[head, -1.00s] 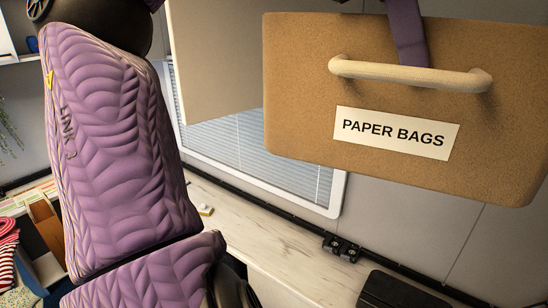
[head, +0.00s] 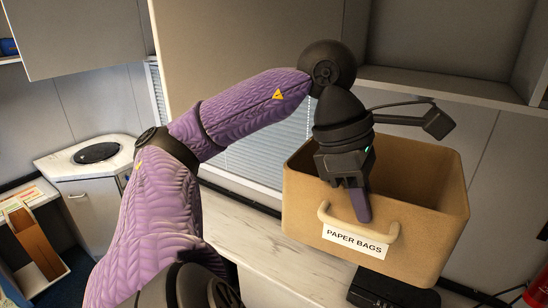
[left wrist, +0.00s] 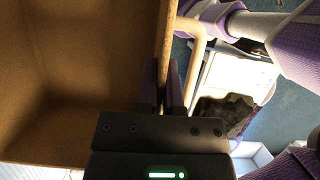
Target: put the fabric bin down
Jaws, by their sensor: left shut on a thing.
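The tan fabric bin (head: 430,235) has a wooden handle and a "PAPER BAGS" label on its front. It is open at the top and looks empty in the parts I see. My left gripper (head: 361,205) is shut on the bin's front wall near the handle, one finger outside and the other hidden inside. In the left wrist view my left fingers (left wrist: 167,88) pinch the rim of the bin (left wrist: 75,60). The bin looks held above the worktop (head: 265,245), nearly level; its underside is hidden. My right gripper is not in view.
A black device (head: 385,292) lies on the worktop below the bin. An open shelf (head: 450,80) is at the upper right. A window with blinds (head: 255,150) is behind my arm. A round sink or hob (head: 97,153) sits at the left. The worktop left of the bin is bare.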

